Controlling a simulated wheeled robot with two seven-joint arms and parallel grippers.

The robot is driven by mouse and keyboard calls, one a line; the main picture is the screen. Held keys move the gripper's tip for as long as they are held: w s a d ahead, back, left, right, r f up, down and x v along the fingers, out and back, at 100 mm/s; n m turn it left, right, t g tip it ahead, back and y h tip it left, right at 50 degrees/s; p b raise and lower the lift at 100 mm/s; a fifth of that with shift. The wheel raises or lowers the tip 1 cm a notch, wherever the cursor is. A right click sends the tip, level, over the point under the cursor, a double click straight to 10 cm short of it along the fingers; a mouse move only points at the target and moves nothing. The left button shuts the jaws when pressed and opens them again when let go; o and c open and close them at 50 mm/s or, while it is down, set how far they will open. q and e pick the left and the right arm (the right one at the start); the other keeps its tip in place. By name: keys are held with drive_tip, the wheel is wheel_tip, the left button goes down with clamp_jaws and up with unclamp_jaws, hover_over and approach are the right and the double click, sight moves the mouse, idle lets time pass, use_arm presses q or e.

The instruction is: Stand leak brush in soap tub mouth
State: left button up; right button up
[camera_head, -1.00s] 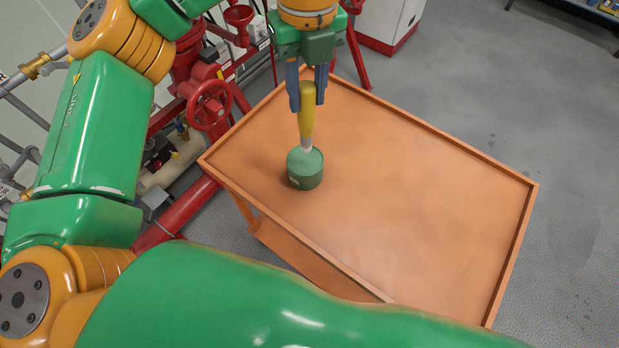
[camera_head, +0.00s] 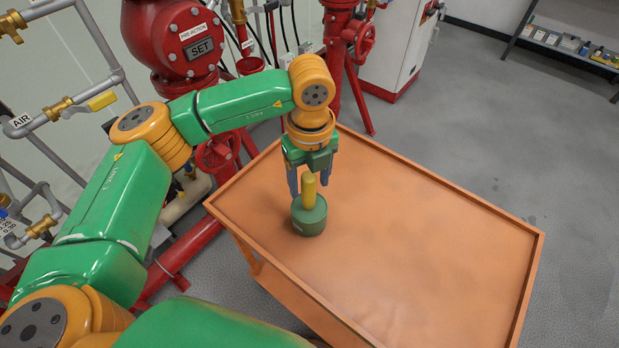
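The leak brush, of which the yellow handle (camera_head: 309,190) shows, stands upright in the mouth of the green soap tub (camera_head: 309,220). Its lower end is hidden inside the tub. The tub sits on the orange cart top near its left side. My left gripper (camera_head: 309,184) points down over the brush. Its two blue-grey fingers are spread on either side of the handle, with visible gaps, so it looks open. My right gripper is not in view.
The orange cart top (camera_head: 430,240) has a raised rim and is clear right of the tub. Red valve pipework (camera_head: 180,45) and a red handwheel (camera_head: 218,152) stand close behind and left of the cart. A white cabinet (camera_head: 395,50) stands at the back.

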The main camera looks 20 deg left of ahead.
use_arm(q)
drive_tip(key=shift+r, duration=0.1)
wheel_tip(320, 180, up, 12)
drive_tip(key=shift+b, duration=0.45)
idle(0.3)
